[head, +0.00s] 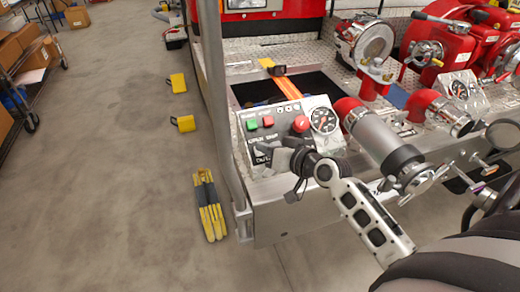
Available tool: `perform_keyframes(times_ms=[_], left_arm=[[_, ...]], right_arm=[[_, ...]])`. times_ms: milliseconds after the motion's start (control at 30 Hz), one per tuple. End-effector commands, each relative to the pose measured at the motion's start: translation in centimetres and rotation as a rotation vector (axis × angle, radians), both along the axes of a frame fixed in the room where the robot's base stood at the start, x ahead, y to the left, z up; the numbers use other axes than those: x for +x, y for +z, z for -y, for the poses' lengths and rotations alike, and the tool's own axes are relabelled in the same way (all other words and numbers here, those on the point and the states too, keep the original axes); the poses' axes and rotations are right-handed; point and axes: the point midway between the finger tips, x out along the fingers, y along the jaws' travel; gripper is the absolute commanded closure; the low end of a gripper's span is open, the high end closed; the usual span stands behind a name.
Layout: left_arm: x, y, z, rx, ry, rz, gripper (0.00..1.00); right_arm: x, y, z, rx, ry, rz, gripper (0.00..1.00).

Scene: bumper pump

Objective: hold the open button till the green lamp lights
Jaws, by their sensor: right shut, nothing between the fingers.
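A light grey control panel (285,117) is mounted on the truck's bumper. It carries a green square button (251,124), a red square button (268,121), a round red knob (301,124) and a dial gauge (323,119). Small round spots lie along its upper edge; I cannot tell whether one is a lit green lamp. My right gripper (279,157) is shut and empty over the panel's lower part. It hides some labels and whatever sits behind it. The green and red buttons are clear of it. My left gripper is out of view.
A steel post (212,95) stands just left of the panel. A thick grey pipe (378,139) and red fittings (371,88) crowd the bumper at right. Yellow chocks (210,210) lie on the floor, and a cart with boxes (22,48) stands far left.

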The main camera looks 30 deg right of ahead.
Motion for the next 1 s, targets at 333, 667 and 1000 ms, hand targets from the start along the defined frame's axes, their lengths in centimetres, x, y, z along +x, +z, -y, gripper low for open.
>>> perform_keyframes(times_ms=[333, 667, 1000], left_arm=[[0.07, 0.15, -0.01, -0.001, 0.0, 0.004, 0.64], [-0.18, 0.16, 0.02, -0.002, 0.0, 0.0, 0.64], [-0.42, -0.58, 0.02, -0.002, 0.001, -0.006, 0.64]], right_arm=[[0.0, 0.0, 0.0, 0.0, 0.0, 0.0, 1.0], [0.0, 0.0, 0.0, 0.0, 0.0, 0.0, 1.0], [0.32, -0.69, 0.11, -0.001, -0.001, 0.0, 1.0]])
